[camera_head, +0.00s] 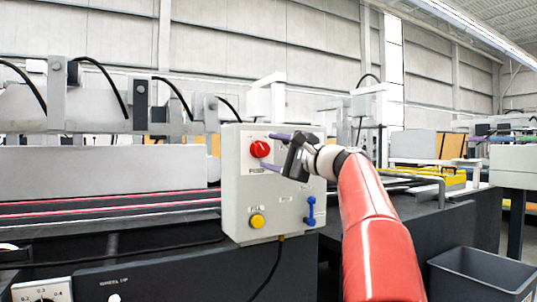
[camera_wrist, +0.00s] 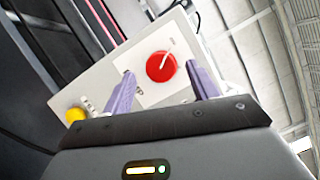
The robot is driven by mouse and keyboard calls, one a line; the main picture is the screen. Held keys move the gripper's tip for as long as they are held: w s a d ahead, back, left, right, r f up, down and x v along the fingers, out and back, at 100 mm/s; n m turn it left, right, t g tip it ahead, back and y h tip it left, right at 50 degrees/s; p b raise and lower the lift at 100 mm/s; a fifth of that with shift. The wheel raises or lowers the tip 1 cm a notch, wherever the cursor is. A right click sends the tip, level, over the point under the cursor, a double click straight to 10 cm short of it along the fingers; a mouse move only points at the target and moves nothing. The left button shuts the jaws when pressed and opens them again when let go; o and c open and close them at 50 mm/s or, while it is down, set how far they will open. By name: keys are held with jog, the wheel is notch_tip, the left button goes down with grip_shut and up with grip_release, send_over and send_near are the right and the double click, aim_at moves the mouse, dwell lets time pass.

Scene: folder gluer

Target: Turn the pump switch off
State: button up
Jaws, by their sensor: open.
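The pump switch is a red rotary knob (camera_head: 260,149) on a white plate at the upper left of a pale grey control box (camera_head: 238,205). A small label sits below it, too small to read for sure. In the wrist view the red knob (camera_wrist: 160,66) shows a white line across its upper right. My gripper (camera_head: 268,151) is open, its purple fingers pointing at the box's front. In the wrist view the fingers of my gripper (camera_wrist: 163,85) stand on either side of the knob, apart from it. I cannot tell the exact depth gap.
The box also carries a yellow button (camera_head: 257,221) at the bottom and a blue lever (camera_head: 310,211) at the right. The yellow button shows in the wrist view (camera_wrist: 75,115) at lower left. A grey bin (camera_head: 480,275) stands at lower right. Dark machine frames flank the box.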

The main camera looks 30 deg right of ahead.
jog(key=b+v, duration=0.1)
jog(key=v, duration=0.4)
jog(key=shift+s+d, duration=0.15)
jog(key=shift+s, duration=0.2)
